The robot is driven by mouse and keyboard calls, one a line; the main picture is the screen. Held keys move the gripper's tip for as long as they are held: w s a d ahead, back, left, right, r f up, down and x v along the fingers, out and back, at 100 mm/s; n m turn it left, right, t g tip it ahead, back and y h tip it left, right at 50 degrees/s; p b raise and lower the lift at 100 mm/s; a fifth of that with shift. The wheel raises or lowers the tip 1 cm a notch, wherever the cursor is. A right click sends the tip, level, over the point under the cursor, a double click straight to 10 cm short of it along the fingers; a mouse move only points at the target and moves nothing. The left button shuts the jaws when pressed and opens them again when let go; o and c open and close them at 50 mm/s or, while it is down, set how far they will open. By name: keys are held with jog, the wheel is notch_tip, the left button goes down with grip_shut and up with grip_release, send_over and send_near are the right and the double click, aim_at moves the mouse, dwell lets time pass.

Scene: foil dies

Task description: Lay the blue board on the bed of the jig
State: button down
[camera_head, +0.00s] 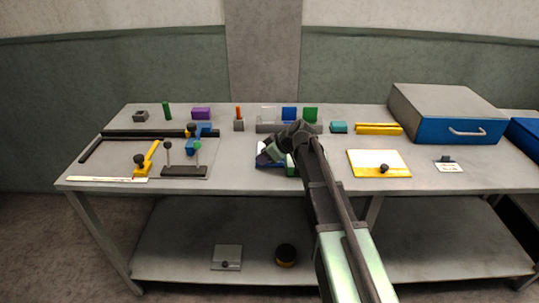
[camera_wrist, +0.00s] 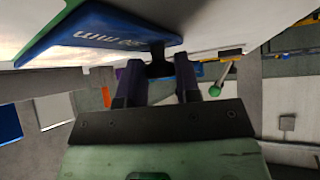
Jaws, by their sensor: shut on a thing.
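The blue board (camera_wrist: 100,38), marked "20 mm", fills the upper left of the wrist view. A dark knob (camera_wrist: 158,62) at its edge sits between the two fingers of my gripper (camera_wrist: 160,78), which is shut on it. In the head view the blue board (camera_head: 268,161) shows only in part beneath my gripper (camera_head: 274,151), near the middle of the bench. I cannot tell whether it touches the bench. The jig is at the left, with a grey bed (camera_head: 166,151), a black fence (camera_head: 150,133) and a yellow clamp (camera_head: 147,159).
A grey rack (camera_head: 267,126) with blue and green plates stands behind my gripper. A yellow-edged plate (camera_head: 378,161) and a large case (camera_head: 445,112) are at the right.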

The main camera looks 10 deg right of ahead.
jog(key=shift+r, duration=0.1)
notch_tip(320, 180, up, 20)
jog(key=p, duration=2)
jog(key=shift+r, duration=0.1)
notch_tip(320, 180, down, 21)
jog(key=b, duration=2)
jog(key=shift+r, duration=0.45)
jog(key=shift+f, duration=0.15)
jog(key=c, duration=0.8)
grip_release()
